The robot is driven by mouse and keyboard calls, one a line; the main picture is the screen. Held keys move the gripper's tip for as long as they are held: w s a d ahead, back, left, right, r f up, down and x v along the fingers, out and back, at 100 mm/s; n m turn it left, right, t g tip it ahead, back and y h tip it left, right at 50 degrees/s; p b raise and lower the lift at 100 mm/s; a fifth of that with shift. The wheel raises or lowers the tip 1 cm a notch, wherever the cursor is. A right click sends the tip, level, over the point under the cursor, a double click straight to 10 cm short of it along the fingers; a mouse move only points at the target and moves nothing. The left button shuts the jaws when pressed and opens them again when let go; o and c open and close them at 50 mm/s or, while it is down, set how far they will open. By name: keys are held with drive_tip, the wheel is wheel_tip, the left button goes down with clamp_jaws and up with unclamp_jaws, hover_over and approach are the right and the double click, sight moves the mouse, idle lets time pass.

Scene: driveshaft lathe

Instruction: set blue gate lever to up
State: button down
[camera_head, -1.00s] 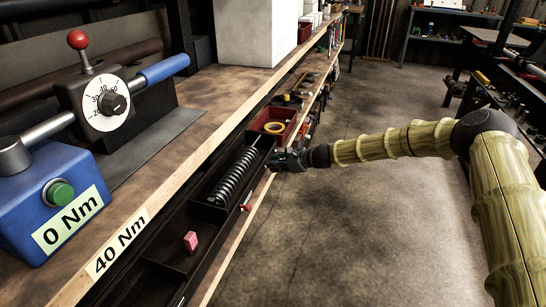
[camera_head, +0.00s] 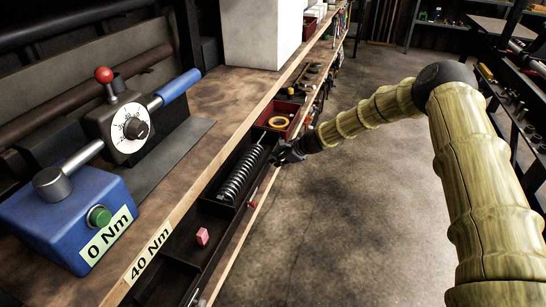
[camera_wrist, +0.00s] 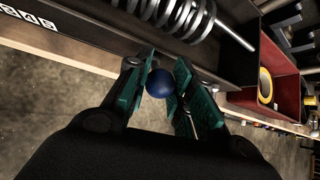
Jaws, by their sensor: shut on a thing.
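The blue ball knob of the gate lever (camera_wrist: 160,83) shows in the wrist view between the two teal finger pads of my gripper (camera_wrist: 162,62). My gripper is shut on it. The lever's stem and pivot are mostly hidden, so I cannot tell its angle. In the head view my gripper (camera_head: 284,153) is at the front edge of the under-bench tray, beside the coil spring (camera_head: 241,174). The blue knob is hidden there.
A red bin (camera_head: 280,118) with a yellow ring stands just behind my gripper. A small red handle (camera_head: 252,200) is on the tray front, and a pink block (camera_head: 202,236) lies in a nearer compartment.

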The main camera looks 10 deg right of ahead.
drive_tip(key=shift+w+r, duration=0.1)
idle(0.3)
drive_tip(key=c, duration=1.2)
unclamp_jaws()
drive_tip(key=v, duration=1.2)
drive_tip(key=shift+d, duration=0.1)
